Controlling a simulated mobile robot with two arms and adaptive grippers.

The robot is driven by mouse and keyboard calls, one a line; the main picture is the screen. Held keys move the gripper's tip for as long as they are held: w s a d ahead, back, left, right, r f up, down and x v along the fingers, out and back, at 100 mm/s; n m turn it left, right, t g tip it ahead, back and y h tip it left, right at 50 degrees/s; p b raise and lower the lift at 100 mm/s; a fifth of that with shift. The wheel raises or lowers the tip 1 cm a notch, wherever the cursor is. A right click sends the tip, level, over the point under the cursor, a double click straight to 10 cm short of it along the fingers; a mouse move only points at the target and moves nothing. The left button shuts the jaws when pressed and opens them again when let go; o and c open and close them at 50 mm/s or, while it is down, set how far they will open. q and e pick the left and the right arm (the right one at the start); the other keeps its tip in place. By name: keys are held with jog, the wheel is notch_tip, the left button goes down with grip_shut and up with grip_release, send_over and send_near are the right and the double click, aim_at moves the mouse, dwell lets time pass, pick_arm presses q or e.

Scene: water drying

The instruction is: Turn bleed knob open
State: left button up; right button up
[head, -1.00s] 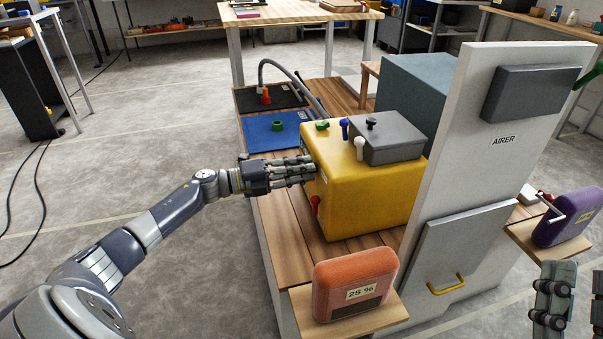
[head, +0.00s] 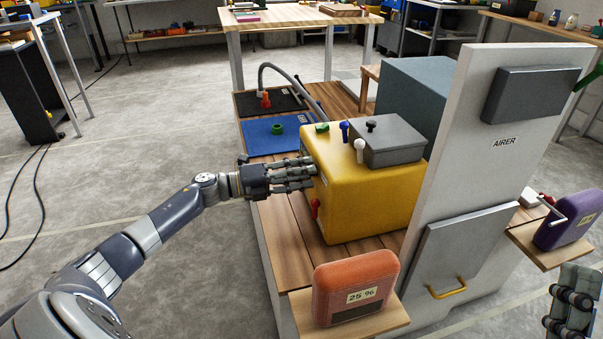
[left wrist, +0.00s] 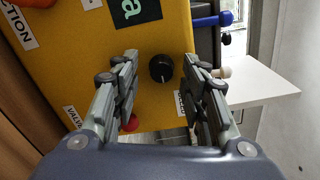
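The yellow box (head: 380,200) stands on the wooden bench. The left wrist view shows a round black knob (left wrist: 161,67) with a pale pointer line on its yellow face (left wrist: 90,60). A partly hidden label (left wrist: 182,107) lies beside it; I cannot read it fully. My left gripper (head: 314,174) is at the box's left face. In the left wrist view the left gripper (left wrist: 165,70) is open, with the knob between and just beyond its fingertips; I see no contact. In the head view the knob is hidden. My right gripper (head: 572,300) shows only partly at the lower right.
Blue (head: 344,131) and white (head: 360,149) levers and a grey block (head: 388,142) are on top. An orange unit (head: 355,287) sits on a shelf in front, and the AIRER panel (head: 450,190) stands at right.

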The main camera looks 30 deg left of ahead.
pick_arm(q)
jog(key=shift+a, duration=0.1)
jog(key=v, duration=1.2)
dwell(0.6)
